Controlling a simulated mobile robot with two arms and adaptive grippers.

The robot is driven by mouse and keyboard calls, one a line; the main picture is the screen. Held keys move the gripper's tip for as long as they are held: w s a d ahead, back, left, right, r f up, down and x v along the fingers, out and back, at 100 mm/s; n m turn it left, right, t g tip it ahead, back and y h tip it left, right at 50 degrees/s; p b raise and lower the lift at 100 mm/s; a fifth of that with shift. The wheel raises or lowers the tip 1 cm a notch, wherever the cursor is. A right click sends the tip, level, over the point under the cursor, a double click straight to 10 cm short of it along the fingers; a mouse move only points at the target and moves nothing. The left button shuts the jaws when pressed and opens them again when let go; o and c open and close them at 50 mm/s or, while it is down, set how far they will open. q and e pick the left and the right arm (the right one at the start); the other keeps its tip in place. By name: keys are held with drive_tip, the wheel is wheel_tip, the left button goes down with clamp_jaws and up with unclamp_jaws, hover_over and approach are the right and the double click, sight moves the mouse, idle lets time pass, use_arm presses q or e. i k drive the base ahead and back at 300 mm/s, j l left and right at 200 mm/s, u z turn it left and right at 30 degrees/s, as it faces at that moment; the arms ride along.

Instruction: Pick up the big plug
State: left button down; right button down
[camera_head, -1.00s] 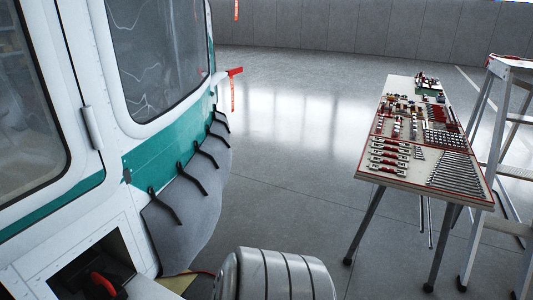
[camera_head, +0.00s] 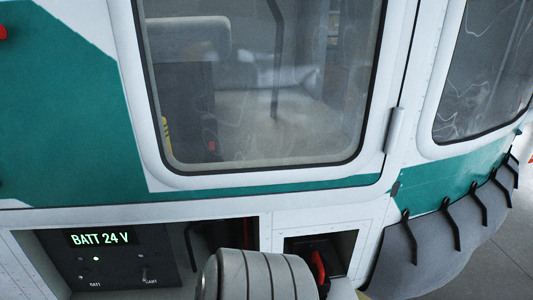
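A black piece with a red handle (camera_head: 318,268) sits in a small square recess low in the helicopter's side, right of the lower middle. It may be the big plug, but I cannot tell for sure. A grey ribbed part of my own body stands just left of it and hides some of the area. Neither of my grippers shows in the head view.
The white and green helicopter side (camera_head: 70,110) fills most of the view. A battery panel (camera_head: 108,258) reading "BATT 24 V" sits in an open bay at the lower left. Dark curved brackets (camera_head: 450,225) stick out at the right. Some floor (camera_head: 510,258) shows at the lower right.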

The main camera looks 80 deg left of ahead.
sight(316, 267)
drive_tip(key=l+u, duration=0.1)
drive_tip(key=u, duration=2.05)
